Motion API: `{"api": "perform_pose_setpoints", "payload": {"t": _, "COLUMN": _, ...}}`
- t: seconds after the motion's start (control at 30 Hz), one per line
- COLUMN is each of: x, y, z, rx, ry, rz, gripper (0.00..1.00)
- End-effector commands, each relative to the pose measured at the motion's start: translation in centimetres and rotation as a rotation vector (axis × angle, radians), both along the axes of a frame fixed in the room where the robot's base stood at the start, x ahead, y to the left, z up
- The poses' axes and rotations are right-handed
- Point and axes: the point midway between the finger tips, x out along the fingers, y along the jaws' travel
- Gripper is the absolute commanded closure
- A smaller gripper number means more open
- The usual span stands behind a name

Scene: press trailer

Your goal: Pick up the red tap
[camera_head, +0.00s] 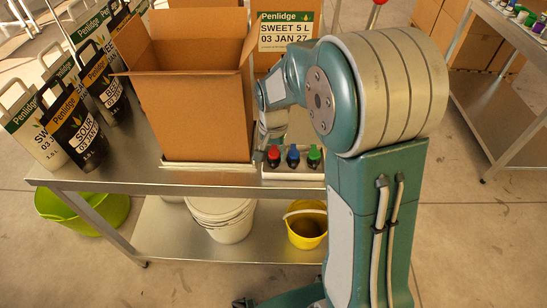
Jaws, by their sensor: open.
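The red tap (273,156) stands at the left end of a row of three taps on a pale holder (292,175) on the metal table. The blue tap (293,156) is in the middle and the green tap (314,157) at the right. My arm reaches over from the right and bends down behind the taps. My gripper (264,147) is small and partly hidden there, open, close beside the red tap at its upper left. I cannot tell whether it touches the tap.
An open cardboard box (192,115) stands just left of the taps, close to my gripper. Several labelled pouches (72,130) fill the table's left side. A white bucket (220,220) and a yellow bucket (306,228) stand on the lower shelf. Another table (510,80) is at the right.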

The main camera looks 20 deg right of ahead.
Motion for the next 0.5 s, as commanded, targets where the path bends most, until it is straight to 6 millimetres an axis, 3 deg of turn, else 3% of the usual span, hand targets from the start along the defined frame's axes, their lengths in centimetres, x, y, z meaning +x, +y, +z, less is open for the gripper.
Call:
{"api": "perform_pose_setpoints", "payload": {"t": 0.27, "x": 0.0, "y": 0.0, "z": -0.28, "rx": 0.0, "ry": -0.002, "rz": 0.0, "gripper": 0.37}}
{"api": "perform_pose_setpoints", "payload": {"t": 0.3, "x": 0.01, "y": 0.0, "z": -0.3, "rx": 0.0, "ry": -0.002, "rz": 0.0, "gripper": 0.55}}
{"api": "perform_pose_setpoints", "payload": {"t": 0.37, "x": 0.02, "y": 0.0, "z": -0.29, "rx": 0.0, "ry": -0.002, "rz": 0.0, "gripper": 0.8}}
{"api": "perform_pose_setpoints", "payload": {"t": 0.5, "x": 0.01, "y": 0.0, "z": -0.29, "rx": 0.0, "ry": -0.001, "rz": 0.0, "gripper": 0.82}}
